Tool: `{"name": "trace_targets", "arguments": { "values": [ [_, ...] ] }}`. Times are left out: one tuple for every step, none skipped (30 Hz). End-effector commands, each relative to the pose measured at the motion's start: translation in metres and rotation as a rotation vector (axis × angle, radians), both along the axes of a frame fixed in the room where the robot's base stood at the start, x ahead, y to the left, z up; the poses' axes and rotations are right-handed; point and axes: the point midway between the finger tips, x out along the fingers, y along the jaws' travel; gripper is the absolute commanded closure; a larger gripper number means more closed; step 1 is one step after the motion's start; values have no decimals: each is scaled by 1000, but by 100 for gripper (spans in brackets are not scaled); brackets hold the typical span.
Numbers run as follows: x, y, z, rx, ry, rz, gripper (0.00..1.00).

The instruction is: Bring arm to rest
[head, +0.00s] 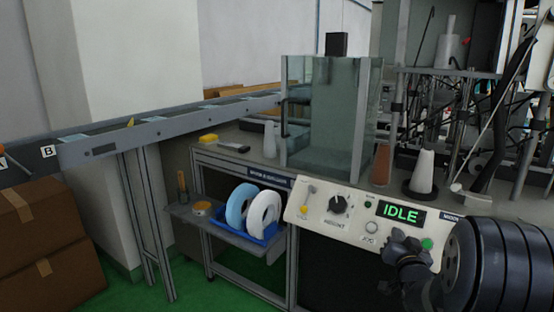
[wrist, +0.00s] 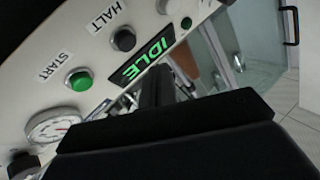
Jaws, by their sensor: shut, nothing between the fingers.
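My gripper (head: 408,262) is at the lower right of the head view, in front of the control panel (head: 362,218). It is shut with nothing in it. In the wrist view the dark gripper (wrist: 158,88) points at the panel's display (wrist: 148,60), which reads IDLE in green. The display (head: 400,213) also shows in the head view. A green START button (wrist: 80,80) and a dark HALT button (wrist: 123,39) are on the panel to the left of the gripper in the wrist view. The arm covers the panel's lower right part in the head view.
A glass enclosure (head: 325,130) stands behind the panel. A conveyor (head: 180,124) runs along the back left. A shelf holds a blue tray (head: 258,232) with white and blue rolls. Cardboard boxes (head: 50,240) stand at the left. Green floor (head: 190,285) is free at the front left.

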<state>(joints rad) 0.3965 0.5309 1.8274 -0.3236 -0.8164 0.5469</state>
Motion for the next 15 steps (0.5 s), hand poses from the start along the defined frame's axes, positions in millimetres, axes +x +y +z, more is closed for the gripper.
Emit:
{"name": "trace_targets", "arguments": {
  "values": [
    [-3,2,7,0,0,1,100],
    [-7,5,11,0,-2,2,100],
    [-12,8,15,0,-2,1,100],
    [-15,11,18,0,-2,1,100],
    [-18,13,21,0,-1,1,100],
    [-22,15,25,0,-1,1,100],
    [-25,17,27,0,-1,1,100],
    [-27,18,29,0,0,0,100],
    [-30,20,32,0,-1,0,100],
    [-32,21,33,0,0,0,100],
    [-33,22,34,0,0,0,100],
    [-34,23,34,0,1,0,100],
    [-35,24,35,0,1,0,100],
    [-35,24,35,0,0,0,100],
    [-36,24,35,0,0,0,100]
  ]
}}
